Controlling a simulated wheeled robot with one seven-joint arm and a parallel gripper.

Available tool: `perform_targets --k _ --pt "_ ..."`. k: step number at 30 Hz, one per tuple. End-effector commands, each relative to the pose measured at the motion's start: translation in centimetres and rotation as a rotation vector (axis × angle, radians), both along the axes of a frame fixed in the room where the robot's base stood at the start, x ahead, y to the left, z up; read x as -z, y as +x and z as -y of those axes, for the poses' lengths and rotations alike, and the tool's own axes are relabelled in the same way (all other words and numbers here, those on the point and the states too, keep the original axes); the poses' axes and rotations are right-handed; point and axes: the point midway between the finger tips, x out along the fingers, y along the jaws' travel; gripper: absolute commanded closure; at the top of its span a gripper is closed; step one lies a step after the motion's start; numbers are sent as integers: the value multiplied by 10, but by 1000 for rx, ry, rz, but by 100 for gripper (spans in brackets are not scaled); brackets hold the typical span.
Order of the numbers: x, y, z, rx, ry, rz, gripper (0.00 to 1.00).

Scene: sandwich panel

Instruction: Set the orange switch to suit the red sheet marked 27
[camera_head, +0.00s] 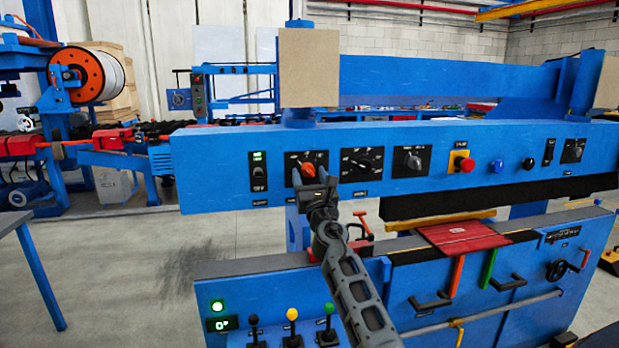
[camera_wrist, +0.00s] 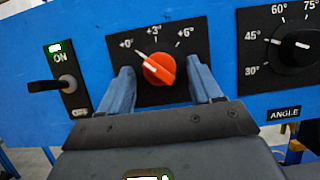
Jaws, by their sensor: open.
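The orange switch (camera_head: 308,170) is a knob on a black plate on the blue front panel. In the wrist view the orange switch (camera_wrist: 158,70) has its white line pointing up and left, at the +0° mark; +3° and +6° marks follow to the right. My gripper (camera_head: 312,180) is open in front of it. In the wrist view the fingers of my gripper (camera_wrist: 163,84) stand either side of the knob, with gaps visible. The red sheet (camera_head: 462,236) lies on the machine bed at right; its white label is too small to read.
The black ANGLE knob (camera_wrist: 298,44) is close on the right; an ON lever switch (camera_wrist: 62,86) is on the left.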

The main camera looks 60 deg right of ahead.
Motion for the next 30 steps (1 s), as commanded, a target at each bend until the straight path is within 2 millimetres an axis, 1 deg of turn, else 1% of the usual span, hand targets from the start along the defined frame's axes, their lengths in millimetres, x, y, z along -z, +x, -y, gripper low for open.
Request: perform_targets --k 6,23,24,30 --pt "0 0 0 0 1 -1 36" --pt "1 0 0 0 1 -1 89" --pt "1 0 0 0 1 -1 92" --pt "1 1 -1 -2 10 10 92"
